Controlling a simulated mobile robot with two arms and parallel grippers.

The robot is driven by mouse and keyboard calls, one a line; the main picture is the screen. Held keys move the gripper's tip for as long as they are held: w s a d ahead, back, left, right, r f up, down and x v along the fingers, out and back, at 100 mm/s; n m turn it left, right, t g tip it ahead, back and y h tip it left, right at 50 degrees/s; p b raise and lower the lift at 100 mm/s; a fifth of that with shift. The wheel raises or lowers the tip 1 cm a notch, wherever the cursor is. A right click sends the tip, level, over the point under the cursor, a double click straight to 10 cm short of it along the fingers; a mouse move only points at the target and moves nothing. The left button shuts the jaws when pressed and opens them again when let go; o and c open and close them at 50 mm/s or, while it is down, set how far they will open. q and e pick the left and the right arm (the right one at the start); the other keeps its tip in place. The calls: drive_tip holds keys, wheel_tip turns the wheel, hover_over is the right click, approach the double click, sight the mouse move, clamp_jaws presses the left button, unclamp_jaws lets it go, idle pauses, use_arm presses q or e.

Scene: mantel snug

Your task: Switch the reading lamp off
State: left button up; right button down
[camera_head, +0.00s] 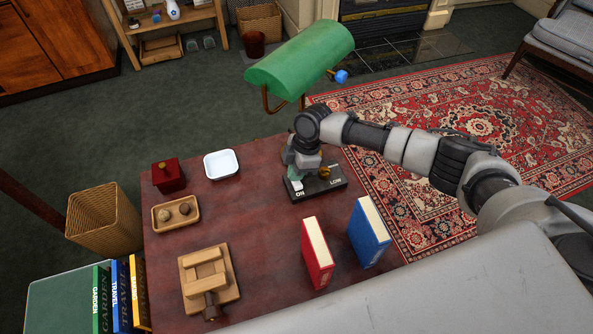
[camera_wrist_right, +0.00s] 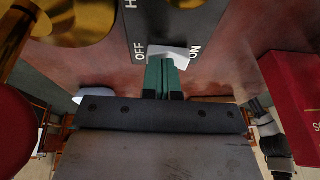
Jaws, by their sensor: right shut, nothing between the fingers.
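The reading lamp has a green shade (camera_head: 300,62) on a brass stem and a black base (camera_head: 326,186) at the table's far right edge. A white switch (camera_wrist_right: 172,52) sits between OFF and ON. My right gripper (camera_head: 295,178) is shut and empty over the left end of the base. In the wrist view its green fingertips (camera_wrist_right: 161,66) are at the switch's near edge. I cannot tell whether they touch. No glow shows from the shade. My left gripper is not in view.
Red (camera_head: 317,254) and blue (camera_head: 369,232) books stand on the table (camera_head: 250,225) near the base. A white dish (camera_head: 221,164), red box (camera_head: 168,176), wooden tray (camera_head: 160,219) and wooden block piece (camera_head: 207,276) lie to the left. The table's middle is clear.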

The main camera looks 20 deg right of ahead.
drive_tip(key=shift+s+f+p, duration=0.25)
drive_tip(key=shift+s+p, duration=0.4)
drive_tip(key=shift+s, duration=0.35)
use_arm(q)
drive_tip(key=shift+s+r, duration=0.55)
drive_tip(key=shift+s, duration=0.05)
use_arm(e)
drive_tip(key=v, duration=0.6)
drive_tip(key=shift+w+d+f+p, duration=0.1)
drive_tip(key=shift+w+d+p, duration=0.05)
drive_tip(key=shift+w+p, duration=0.15)
use_arm(q)
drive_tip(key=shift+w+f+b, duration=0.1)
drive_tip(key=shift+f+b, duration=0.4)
drive_tip(key=shift+b, duration=0.25)
use_arm(e)
drive_tip(key=w+d, duration=0.3)
drive_tip(key=d, duration=0.8)
drive_tip(key=shift+w, duration=0.15)
